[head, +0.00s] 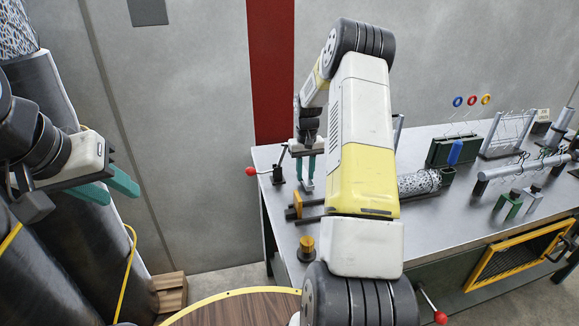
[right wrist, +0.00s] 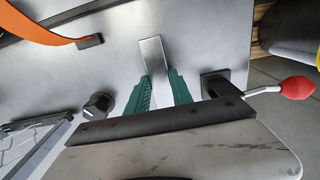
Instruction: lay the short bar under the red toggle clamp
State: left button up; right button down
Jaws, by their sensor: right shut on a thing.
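The short bar (right wrist: 152,53) is a flat, light metal strip in the right wrist view. My right gripper (right wrist: 158,76) is shut on it, with the bar between its teal fingers and sticking out beyond them. In the head view my right gripper (head: 306,184) points down over the table's left end; the bar is not clear there. The red toggle clamp (head: 278,174), with its red-balled lever, stands just left of this gripper. In the wrist view the clamp (right wrist: 216,82) is right of the bar and apart from it. My left gripper (head: 112,190) is open and empty, off the table's left side.
The grey table (head: 350,240) carries dark rails with a yellow block (head: 297,205), a knob (head: 307,248), and a speckled cylinder (head: 418,183). Wire racks (head: 507,133) and green stands (head: 508,205) are at the right. My right arm hides the table's middle.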

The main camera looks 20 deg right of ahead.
jog(key=shift+f, duration=0.3)
jog(key=shift+f, duration=0.15)
jog(key=c, duration=1.1)
grip_release()
